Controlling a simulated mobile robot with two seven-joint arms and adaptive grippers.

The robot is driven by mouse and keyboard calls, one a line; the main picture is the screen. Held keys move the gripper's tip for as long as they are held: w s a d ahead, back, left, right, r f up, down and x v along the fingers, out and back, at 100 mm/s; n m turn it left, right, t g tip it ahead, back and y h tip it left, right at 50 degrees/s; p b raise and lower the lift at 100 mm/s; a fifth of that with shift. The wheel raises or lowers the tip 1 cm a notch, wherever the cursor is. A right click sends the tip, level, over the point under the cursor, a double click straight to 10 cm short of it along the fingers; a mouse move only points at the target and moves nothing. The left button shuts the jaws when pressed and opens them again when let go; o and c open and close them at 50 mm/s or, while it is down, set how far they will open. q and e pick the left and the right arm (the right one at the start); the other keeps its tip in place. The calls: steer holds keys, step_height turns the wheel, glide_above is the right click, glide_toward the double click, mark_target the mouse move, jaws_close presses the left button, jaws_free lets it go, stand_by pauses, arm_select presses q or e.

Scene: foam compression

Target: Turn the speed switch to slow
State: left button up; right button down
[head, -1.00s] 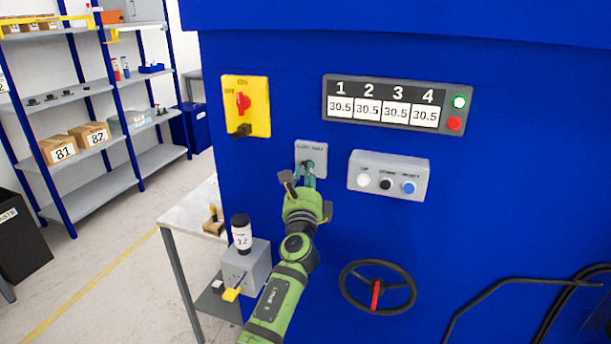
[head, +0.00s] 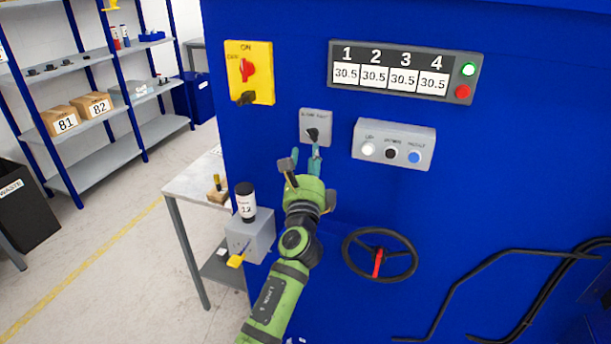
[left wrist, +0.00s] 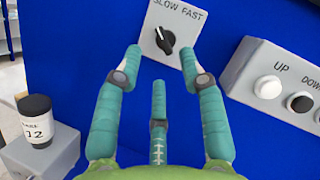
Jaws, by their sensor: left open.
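The speed switch is a black knob on a grey plate marked SLOW FAST (head: 316,118) on the blue machine front. In the left wrist view the black knob (left wrist: 166,41) shows a white mark on its upper left, toward the word SLOW. My left gripper (head: 306,158) is just below and in front of the plate, with its teal fingers apart and empty. In the left wrist view the fingertips (left wrist: 160,62) spread below the knob, and a gap shows between them and it. My right gripper is not in view.
A button box (head: 393,146) with white, black and blue buttons sits right of the switch. A yellow switch plate (head: 263,86) is at upper left and the display (head: 403,73) above. A handwheel (head: 347,250) is below. A black-capped bottle (head: 245,203) stands on a grey box at left.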

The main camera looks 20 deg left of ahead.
arm_select(q)
steer(key=v, duration=0.6)
steer(key=shift+w, duration=0.1)
step_height(320, 180, down, 27)
steer(key=s+d+n+g+h+b, duration=0.1)
steer(key=s+d+n+g+h, duration=0.1)
steer(key=n+g+h, duration=0.3)
steer(key=s+f+n+g+b, duration=0.1)
steer(key=s+f+n+g, duration=0.15)
steer(key=s+f, duration=0.65)
steer(key=s+f+n+g+b, duration=0.1)
steer(key=s+f+n+g, duration=0.2)
steer(key=f, duration=1)
steer(key=s+a+f+n+g, duration=0.2)
steer(key=s+f, duration=0.4)
steer(key=s, duration=0.7)
steer(key=s+a+f+n+g+b, duration=0.1)
steer(key=s+f+n+g, duration=0.3)
steer(key=s, duration=1)
steer(key=s+a+f+n+g, duration=0.3)
steer(key=s+f+n, duration=0.1)
steer(key=s+f, duration=0.6)
steer(key=s, duration=0.3)
steer(key=shift+s+f, duration=0.15)
steer(key=shift+f, duration=0.1)
